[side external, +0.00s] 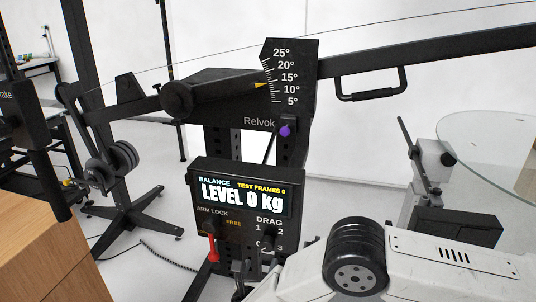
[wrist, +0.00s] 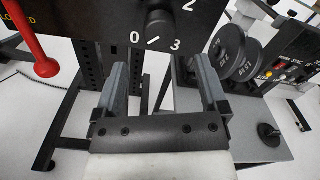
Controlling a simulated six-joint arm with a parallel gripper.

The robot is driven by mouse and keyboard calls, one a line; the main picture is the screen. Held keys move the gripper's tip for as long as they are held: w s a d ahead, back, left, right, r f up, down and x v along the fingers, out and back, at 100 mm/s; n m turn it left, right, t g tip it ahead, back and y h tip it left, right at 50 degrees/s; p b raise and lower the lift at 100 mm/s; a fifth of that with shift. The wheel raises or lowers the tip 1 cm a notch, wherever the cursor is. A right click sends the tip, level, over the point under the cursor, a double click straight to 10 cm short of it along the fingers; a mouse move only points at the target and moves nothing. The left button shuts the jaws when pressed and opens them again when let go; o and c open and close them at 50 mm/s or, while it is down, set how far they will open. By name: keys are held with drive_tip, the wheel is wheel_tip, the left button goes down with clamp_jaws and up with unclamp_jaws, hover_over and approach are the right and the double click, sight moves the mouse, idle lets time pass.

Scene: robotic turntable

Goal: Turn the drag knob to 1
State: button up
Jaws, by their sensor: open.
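The drag knob (wrist: 157,22) is a small black round knob on the black control panel, at the top of the wrist view. The digits 0, 2 and 3 show around it there; the 1 is out of that frame. A short white mark lies just below the knob, between 0 and 3. In the side view the knob (side external: 268,238) sits under the word DRAG, among the digits, partly hard to make out. My gripper (wrist: 160,78) is open and empty, its two grey fingers apart below the knob and not around it. In the side view my gripper (side external: 252,273) is just below the panel.
A red arm lock lever (side external: 212,247) hangs left of the knob and also shows in the wrist view (wrist: 38,58). The lit display (side external: 243,194) reads LEVEL 0 Kg. Black weights (wrist: 232,48) stand right of the fingers. A wooden block (side external: 45,255) is at lower left.

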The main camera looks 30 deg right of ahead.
sight(266, 248)
drive_tip(key=shift+x, duration=3.7)
clamp_jaws()
